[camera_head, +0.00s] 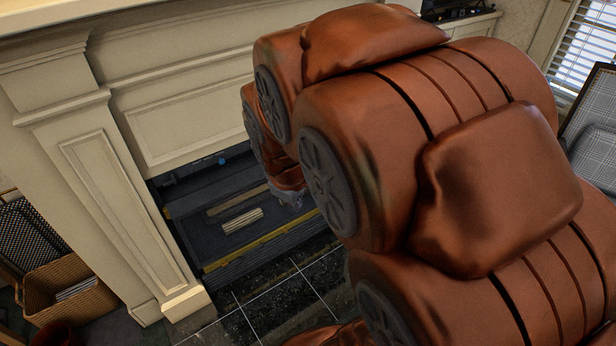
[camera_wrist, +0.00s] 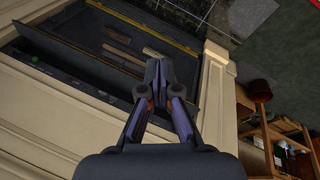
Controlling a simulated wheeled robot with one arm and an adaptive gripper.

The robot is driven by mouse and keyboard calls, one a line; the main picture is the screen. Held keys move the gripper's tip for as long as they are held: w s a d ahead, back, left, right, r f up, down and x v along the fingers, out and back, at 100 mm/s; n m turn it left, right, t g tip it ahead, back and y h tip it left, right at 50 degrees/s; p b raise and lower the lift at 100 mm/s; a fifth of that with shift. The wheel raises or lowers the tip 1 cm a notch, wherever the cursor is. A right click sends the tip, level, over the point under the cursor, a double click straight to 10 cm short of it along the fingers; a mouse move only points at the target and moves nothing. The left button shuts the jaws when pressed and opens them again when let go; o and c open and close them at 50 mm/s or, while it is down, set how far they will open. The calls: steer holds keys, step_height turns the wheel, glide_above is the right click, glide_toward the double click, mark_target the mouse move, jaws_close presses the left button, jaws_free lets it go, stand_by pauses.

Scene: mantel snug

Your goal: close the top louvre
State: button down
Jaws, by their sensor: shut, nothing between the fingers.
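The dark fireplace insert (camera_head: 190,205) sits in the cream surround, left of my arm in the head view. It also shows in the wrist view (camera_wrist: 75,65). A yellow strip (camera_head: 262,249) runs along its front edge, with dark slats (camera_head: 232,272) below. I cannot tell for certain which part is the top louvre, or how far open it is. My gripper (camera_wrist: 157,70) is shut and empty. In the wrist view its tips overlap the insert's edge beside the cream pillar; contact cannot be told. My arm hides the insert's right part in the head view.
Pale bars (camera_head: 242,219) lie inside the insert. The cream pillar (camera_head: 115,195) stands left of the opening, with a wicker basket (camera_head: 62,288) beyond it. Dark tiles (camera_head: 285,295) in front look clear. A wooden shelf unit (camera_wrist: 272,135) stands right in the wrist view.

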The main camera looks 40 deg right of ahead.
steer(key=w+d+f+n+t+h+b, duration=0.1)
steer(key=w+d+f+n+t+b, duration=0.2)
steer(key=w+d+f+n+b, duration=0.45)
steer(key=w+d+f+n+t+h+b, duration=0.2)
steer(key=w+d+f+t+b, duration=0.15)
steer(key=w+d, duration=0.45)
steer(key=w+d+f+n+t+h+b, duration=0.1)
steer(key=w+d+f+n+t+b, duration=0.1)
steer(key=w+d+f+n+b, duration=0.6)
steer(key=s+d+f+n+t+y+b, duration=0.25)
steer(key=f+n+t+b, duration=0.25)
steer(key=f+n, duration=0.25)
steer(key=s+d+f+n+t+y+b, duration=0.2)
steer(key=d+f+n+t+y+b, duration=0.1)
steer(key=f+n+t+b, duration=0.4)
steer(key=w+r+m+g+b, duration=0.1)
steer(key=w+r+g+b, duration=0.1)
steer(key=w+r, duration=0.3)
steer(key=shift+d+f+x, duration=0.2)
steer(key=shift+f+x, duration=0.1)
steer(key=shift+x, duration=2.1)
